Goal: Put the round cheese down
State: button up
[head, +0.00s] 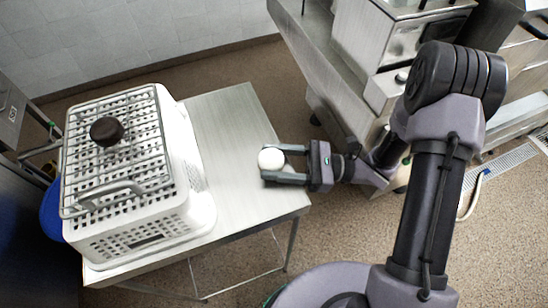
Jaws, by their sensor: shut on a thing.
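The round cheese (271,159) is a small white ball-like piece. My gripper (275,164) is shut on it, with one finger on either side. It is over the right part of the metal table (232,120), near that table's right edge. Whether the cheese touches the table top or hangs above it, I cannot tell from this view.
A white perforated basket (130,230) with a wire rack on top fills the table's left side. A dark brown round thing (106,131) lies on the rack. The table top right of the basket is bare. A steel counter (320,50) stands behind at right.

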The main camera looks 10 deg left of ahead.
jog(key=shift+w+a+f, duration=0.1)
jog(key=shift+f, duration=0.15)
jog(key=shift+f+b, duration=0.2)
jog(key=shift+b, duration=0.2)
